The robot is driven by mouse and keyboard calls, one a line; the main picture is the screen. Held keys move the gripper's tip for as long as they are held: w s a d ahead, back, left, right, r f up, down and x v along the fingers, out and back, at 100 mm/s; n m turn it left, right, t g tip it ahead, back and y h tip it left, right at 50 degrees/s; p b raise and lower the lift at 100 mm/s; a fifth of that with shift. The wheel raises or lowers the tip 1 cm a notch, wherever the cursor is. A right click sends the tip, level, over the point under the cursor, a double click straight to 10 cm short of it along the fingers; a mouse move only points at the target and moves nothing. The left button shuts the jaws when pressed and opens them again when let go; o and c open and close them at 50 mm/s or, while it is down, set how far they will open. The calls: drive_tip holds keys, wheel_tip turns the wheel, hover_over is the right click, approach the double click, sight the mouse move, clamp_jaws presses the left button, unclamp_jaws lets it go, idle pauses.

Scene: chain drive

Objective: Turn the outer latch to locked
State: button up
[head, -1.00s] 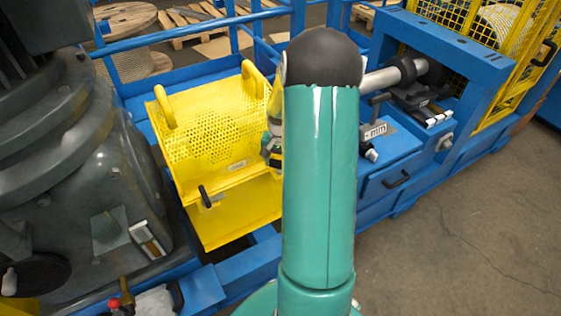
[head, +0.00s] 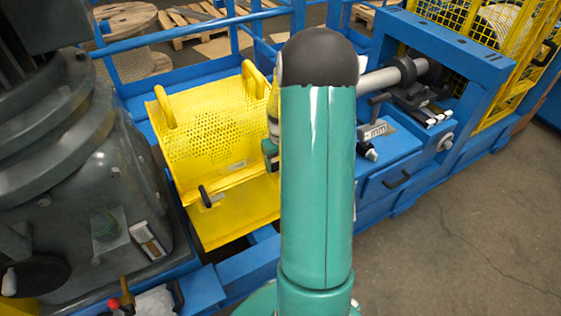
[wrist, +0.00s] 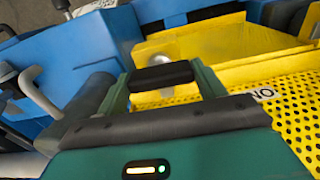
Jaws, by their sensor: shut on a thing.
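The yellow perforated guard (head: 205,135) stands closed over the blue machine frame. A black latch handle (head: 206,196) shows on its lower front at the left. In the wrist view, my gripper (wrist: 162,82) is shut on another black latch handle (wrist: 160,75), the outer latch, with one finger at each end of it. A round silver pivot (wrist: 164,50) shows just beyond the handle, against the yellow sheet. In the head view, my green arm hides this latch and most of my gripper; only a sliver of the wrist shows at the guard's right edge.
A grey motor housing (head: 80,170) stands close on the left. A shaft, a clamp and a blue box with a black handle (head: 396,179) are on the right. A yellow mesh cage (head: 500,40) stands behind. The concrete floor (head: 470,240) at front right is clear.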

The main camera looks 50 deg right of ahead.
idle(0.4)
drive_tip(key=o, duration=1)
drive_tip(key=shift+r, duration=0.1)
wheel_tip(320, 180, up, 14)
drive_tip(key=shift+f, duration=0.15)
drive_tip(key=shift+a, duration=0.1)
